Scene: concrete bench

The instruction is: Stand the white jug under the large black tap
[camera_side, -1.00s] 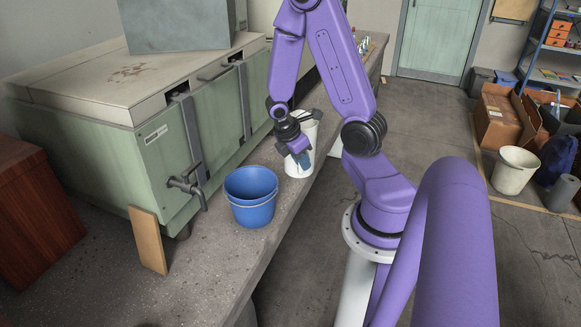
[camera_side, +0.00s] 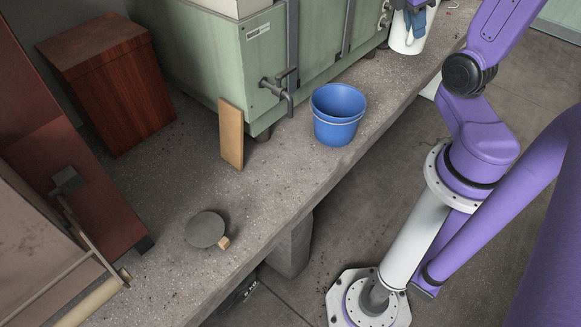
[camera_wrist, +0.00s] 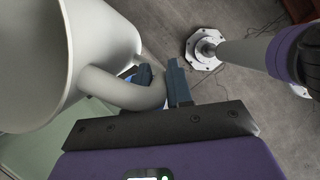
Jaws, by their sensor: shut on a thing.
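The white jug (camera_side: 405,38) is at the top right of the side view, at the far end of the visible bench. Its top is cut off there. My gripper (camera_side: 421,17) is shut on the jug's handle, which lies between its dark blue fingers (camera_wrist: 162,82) in the wrist view. The jug's wall (camera_wrist: 90,60) fills the left of that view. I cannot tell whether its base touches the bench. A large dark tap (camera_side: 281,90) sticks out of the green tank, left of the jug and apart from it. A smaller tap-like fitting (camera_side: 384,17) shows beside the jug.
A blue bucket (camera_side: 337,115) stands on the bench (camera_side: 285,185) between tap and jug, right of the tap. A wooden board (camera_side: 231,135) leans at the tank's corner. A grey disc (camera_side: 206,229) lies nearer. The bench's front edge drops to the floor.

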